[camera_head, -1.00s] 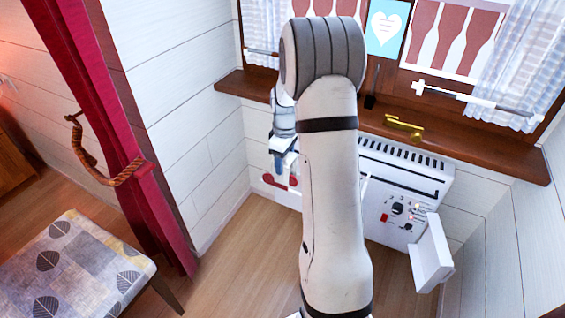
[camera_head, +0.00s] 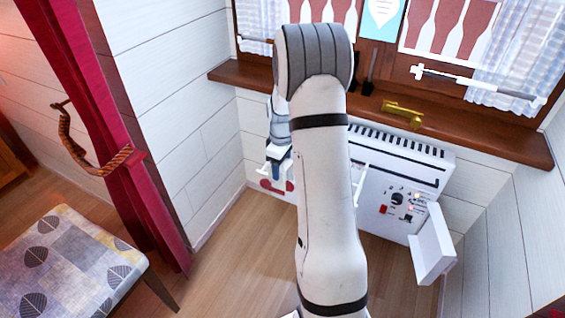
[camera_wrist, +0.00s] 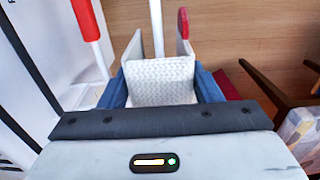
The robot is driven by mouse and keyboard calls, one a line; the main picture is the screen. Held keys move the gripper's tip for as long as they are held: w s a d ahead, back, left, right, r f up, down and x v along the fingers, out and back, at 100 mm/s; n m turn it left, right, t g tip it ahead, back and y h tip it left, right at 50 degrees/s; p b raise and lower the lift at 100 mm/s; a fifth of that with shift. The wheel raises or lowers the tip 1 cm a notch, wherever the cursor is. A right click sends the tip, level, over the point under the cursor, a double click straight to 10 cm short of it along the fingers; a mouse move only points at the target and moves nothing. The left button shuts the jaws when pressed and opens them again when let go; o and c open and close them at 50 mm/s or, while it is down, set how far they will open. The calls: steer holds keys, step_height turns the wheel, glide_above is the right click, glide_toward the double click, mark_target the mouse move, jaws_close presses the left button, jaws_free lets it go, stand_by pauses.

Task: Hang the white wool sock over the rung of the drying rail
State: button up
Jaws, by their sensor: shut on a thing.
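My gripper (camera_wrist: 160,84) has blue fingers and is shut on the white wool sock (camera_wrist: 160,82), a pale, knitted-looking piece between the fingers. Its upper edges stand up as two flaps on either side of a white bar. This bar, which looks like a rung of the drying rail (camera_wrist: 155,22), runs from the top edge toward the sock. I cannot tell whether sock and bar touch. In the head view my gripper (camera_head: 275,171) is low, left of the white heater, partly hidden by my arm, with a white piece at its fingers.
Red pieces show by the rail (camera_wrist: 86,18) and below my gripper (camera_head: 277,186). The white heater (camera_head: 400,170) has a panel (camera_head: 432,245) sticking out. A wooden sill (camera_head: 470,138) lies above it. A patterned seat (camera_head: 70,255) stands left; floor between is clear.

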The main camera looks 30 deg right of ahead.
steer(key=shift+f+b, duration=1.35)
steer(key=shift+f, duration=1.35)
steer(key=o, duration=1.1)
steer(key=shift+c, duration=0.2)
